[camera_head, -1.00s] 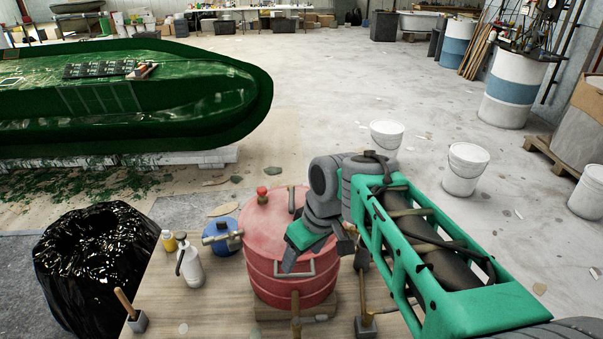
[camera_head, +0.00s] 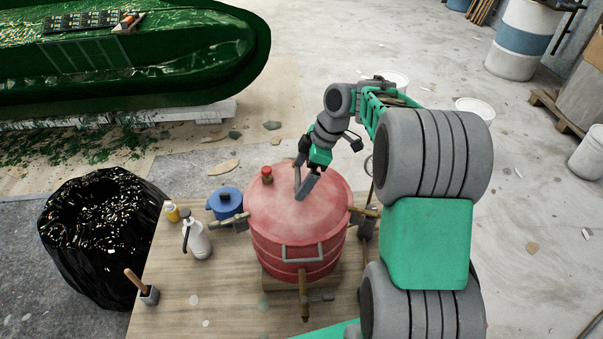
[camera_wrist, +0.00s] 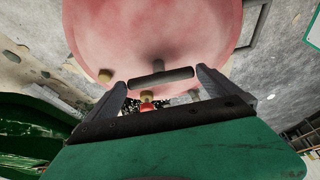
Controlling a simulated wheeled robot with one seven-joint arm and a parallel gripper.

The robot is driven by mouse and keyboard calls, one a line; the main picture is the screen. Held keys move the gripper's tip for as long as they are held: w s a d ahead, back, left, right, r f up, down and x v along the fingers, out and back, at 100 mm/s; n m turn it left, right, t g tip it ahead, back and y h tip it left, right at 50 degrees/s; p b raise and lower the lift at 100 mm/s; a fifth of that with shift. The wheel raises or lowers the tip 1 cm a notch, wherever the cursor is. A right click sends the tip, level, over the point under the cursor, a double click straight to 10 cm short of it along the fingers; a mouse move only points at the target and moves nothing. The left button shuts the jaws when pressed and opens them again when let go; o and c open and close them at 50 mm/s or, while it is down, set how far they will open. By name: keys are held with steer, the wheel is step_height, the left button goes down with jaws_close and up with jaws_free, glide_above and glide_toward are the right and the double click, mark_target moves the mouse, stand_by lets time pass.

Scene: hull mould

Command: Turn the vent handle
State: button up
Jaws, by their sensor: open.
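The red round pot (camera_head: 285,225) stands on the wooden table, with a pink-red lid. The vent handle, a short grey bar on a post, is on the lid (camera_head: 297,177). In the wrist view the bar (camera_wrist: 160,77) lies crosswise between my fingertips. My gripper (camera_head: 304,176) is open over the lid, one finger at each end of the bar. I cannot tell whether the fingers touch it. A red knob on a brass stem (camera_head: 267,175) stands left of the handle; it also shows in the wrist view (camera_wrist: 147,105), close to the gripper body.
Brass clamps with grey bars (camera_head: 303,290) surround the pot. A blue pot (camera_head: 227,202), a white spray bottle (camera_head: 196,240), a yellow bottle (camera_head: 172,212) and a brush holder (camera_head: 148,294) stand left on the table (camera_head: 200,300). A black bag (camera_head: 100,245) is beyond the left edge.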

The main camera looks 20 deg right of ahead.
steer(key=c, duration=1)
steer(key=shift+f+m+b, duration=0.1)
steer(key=shift+m+b, duration=0.35)
steer(key=shift+m, duration=0.05)
steer(key=m+t+b, duration=0.1)
steer(key=m, duration=0.1)
steer(key=m+b, duration=0.1)
steer(key=b, duration=0.1)
steer(key=shift+s+a+m+t+h, duration=0.2)
steer(key=shift+m+t+h, duration=0.1)
steer(key=shift+m+t, duration=0.1)
steer(key=m+b, duration=0.1)
steer(key=m, duration=0.1)
steer(key=m+t+h+b, duration=0.1)
steer(key=m+b, duration=0.1)
steer(key=shift+s+a+m, duration=0.1)
steer(key=shift+a+m, duration=0.05)
steer(key=shift+m, duration=0.15)
steer(key=m+h+b, duration=0.1)
steer(key=m, duration=0.1)
steer(key=m+h+b, duration=0.1)
steer(key=m, duration=0.1)
steer(key=shift+a+t+b, duration=0.2)
steer(key=shift+t+b, duration=0.15)
steer(key=shift+t, duration=0.05)
steer(key=shift+a+m+h+b, duration=0.1)
steer(key=shift+m+h+b, duration=0.5)
steer(key=shift+m, duration=1.5)
steer(key=o, duration=1)
